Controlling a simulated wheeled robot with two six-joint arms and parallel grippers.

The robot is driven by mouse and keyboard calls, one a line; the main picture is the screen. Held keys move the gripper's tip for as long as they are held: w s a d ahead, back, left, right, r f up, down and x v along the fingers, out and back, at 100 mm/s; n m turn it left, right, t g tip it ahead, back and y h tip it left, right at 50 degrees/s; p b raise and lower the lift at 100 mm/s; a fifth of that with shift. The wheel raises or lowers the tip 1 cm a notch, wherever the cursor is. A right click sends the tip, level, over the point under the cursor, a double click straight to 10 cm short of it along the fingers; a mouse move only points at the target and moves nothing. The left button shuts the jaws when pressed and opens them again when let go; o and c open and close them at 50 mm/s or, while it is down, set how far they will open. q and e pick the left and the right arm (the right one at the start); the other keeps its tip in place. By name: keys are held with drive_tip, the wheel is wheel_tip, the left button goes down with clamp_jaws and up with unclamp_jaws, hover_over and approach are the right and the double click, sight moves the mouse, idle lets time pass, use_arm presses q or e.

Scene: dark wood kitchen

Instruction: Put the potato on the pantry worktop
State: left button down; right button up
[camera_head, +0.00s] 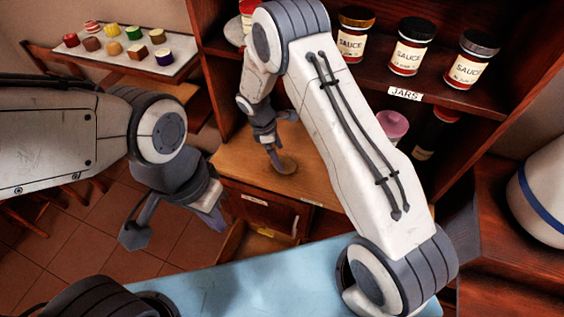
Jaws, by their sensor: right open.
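A small brown roundish thing that looks like the potato (289,165) lies on the light wood pantry worktop (245,170), below the shelves. My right gripper (284,142) is open just above the worktop. One of its fingers reaches down beside the potato, and I cannot tell whether they touch. My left gripper (174,229) hangs over the tiled floor, left of the worktop, with its fingers spread and nothing between them. My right arm hides part of the worktop and shelves.
Several sauce jars (409,47) stand on the shelf marked JARS. A pink cup (392,124) stands below it. A wall tray (125,56) at upper left holds several small coloured items. A drawer (250,243) stands open beneath the worktop.

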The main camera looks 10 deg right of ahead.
sight(273, 165)
drive_tip(key=s+a+r+m+y+b, duration=0.1)
drive_tip(key=s+a+r, duration=0.2)
drive_tip(key=r, duration=0.4)
drive_tip(key=s+a+r+m, duration=0.1)
drive_tip(key=s+a+r, duration=0.2)
drive_tip(key=r, duration=0.5)
drive_tip(key=s+a+r+m+y, duration=0.1)
drive_tip(key=s+r+m, duration=0.2)
drive_tip(key=s, duration=0.8)
drive_tip(key=s+r+m+y, duration=0.2)
drive_tip(key=s+r+m, duration=0.1)
drive_tip(key=s, duration=0.9)
drive_tip(key=shift+s+a+r+t, duration=0.2)
drive_tip(key=shift+a+r+t, duration=0.15)
drive_tip(key=shift+r, duration=0.35)
